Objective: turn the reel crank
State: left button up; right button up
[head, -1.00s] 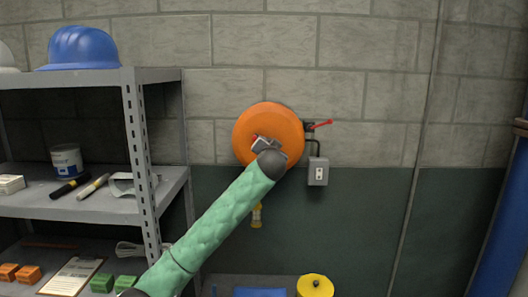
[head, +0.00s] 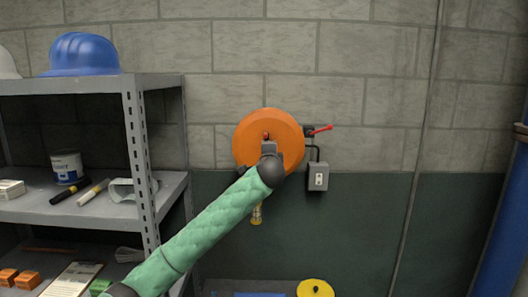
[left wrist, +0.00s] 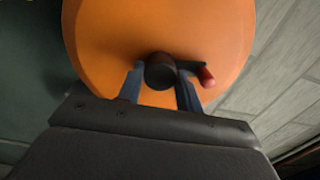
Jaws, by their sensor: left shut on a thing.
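The orange hose reel (head: 245,130) is a round disc on the block wall. It fills much of the left wrist view (left wrist: 110,35). My left gripper (head: 268,148) is in front of the reel, its arm coming up from the lower left. In the left wrist view its two fingers (left wrist: 161,85) are closed around a dark, round part of the reel crank (left wrist: 160,70). A short dark arm leads from there to a red knob (left wrist: 207,76). The red knob also shows just above the gripper in the head view (head: 266,135). My right gripper is not in view.
A red-handled valve (head: 320,130) and a grey box (head: 318,177) are on the wall just right of the reel. A grey shelf (head: 130,83) with a blue hard hat (head: 82,54) stands at left. A yellow round thing (head: 315,288) is at the bottom.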

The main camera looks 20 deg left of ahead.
pick_arm(q)
jog(key=shift+a+r+m, duration=0.1)
jog(key=shift+m, duration=1.1)
jog(key=o, duration=1)
jog(key=shift+b+v, duration=1.8)
jog(key=shift+v, duration=2.1)
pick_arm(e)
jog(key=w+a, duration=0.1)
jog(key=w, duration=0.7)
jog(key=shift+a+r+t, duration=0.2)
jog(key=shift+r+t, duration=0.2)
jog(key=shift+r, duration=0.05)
